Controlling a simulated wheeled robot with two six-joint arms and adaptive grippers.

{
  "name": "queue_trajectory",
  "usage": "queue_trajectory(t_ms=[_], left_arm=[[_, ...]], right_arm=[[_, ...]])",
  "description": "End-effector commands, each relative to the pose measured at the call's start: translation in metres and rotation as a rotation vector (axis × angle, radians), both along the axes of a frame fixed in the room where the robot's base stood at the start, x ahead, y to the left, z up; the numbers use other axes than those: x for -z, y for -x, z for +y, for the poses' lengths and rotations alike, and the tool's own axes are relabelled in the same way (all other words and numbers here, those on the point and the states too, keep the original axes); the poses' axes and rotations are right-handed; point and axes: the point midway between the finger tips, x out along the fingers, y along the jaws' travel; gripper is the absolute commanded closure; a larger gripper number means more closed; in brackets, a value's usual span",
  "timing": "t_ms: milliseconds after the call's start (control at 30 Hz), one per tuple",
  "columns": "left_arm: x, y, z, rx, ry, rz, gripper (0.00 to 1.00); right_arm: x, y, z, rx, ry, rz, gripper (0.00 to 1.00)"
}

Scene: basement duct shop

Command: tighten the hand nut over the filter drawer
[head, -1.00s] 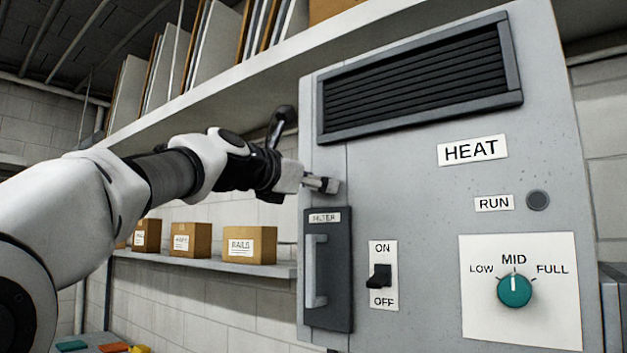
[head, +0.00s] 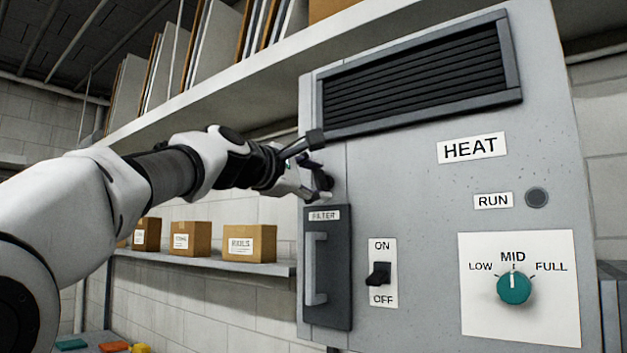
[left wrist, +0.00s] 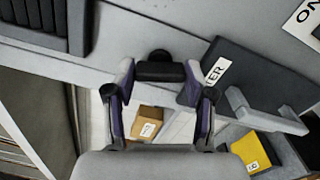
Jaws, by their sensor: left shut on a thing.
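The hand nut (left wrist: 160,71) is a dark bar-shaped piece on the cabinet front, between my left fingertips in the left wrist view. My left gripper (head: 320,182) is shut on it, with one finger at each end; it also shows in the left wrist view (left wrist: 158,75). In the head view the gripper largely hides the nut. The filter drawer (head: 341,265), dark grey with a FILTER label and a pale handle, sits just below the gripper and looks closed; it also shows tilted in the left wrist view (left wrist: 235,60). My right gripper is not in view.
The grey cabinet (head: 410,190) carries a vent grille (head: 420,80), an ON/OFF switch (head: 379,275) and a teal dial (head: 514,288) at MID. Left of it, a shelf (head: 215,265) holds cardboard boxes (head: 250,243). Another shelf (head: 235,90) runs above my arm.

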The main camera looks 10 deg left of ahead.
Motion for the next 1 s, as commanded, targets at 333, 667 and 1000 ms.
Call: queue_trajectory(t_ms=[333, 667, 1000], left_arm=[[-0.0032, 0.0004, 0.0013, -0.005, -0.215, -0.107, 0.81], [-0.0051, 0.001, 0.0017, -0.007, -0.298, -0.148, 0.81], [-0.006, 0.0013, 0.0019, -0.007, -0.303, -0.151, 0.81]], right_arm=[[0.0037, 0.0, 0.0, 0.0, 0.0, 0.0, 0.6], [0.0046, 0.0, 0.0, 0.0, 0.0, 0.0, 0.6], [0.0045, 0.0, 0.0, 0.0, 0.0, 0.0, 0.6]])
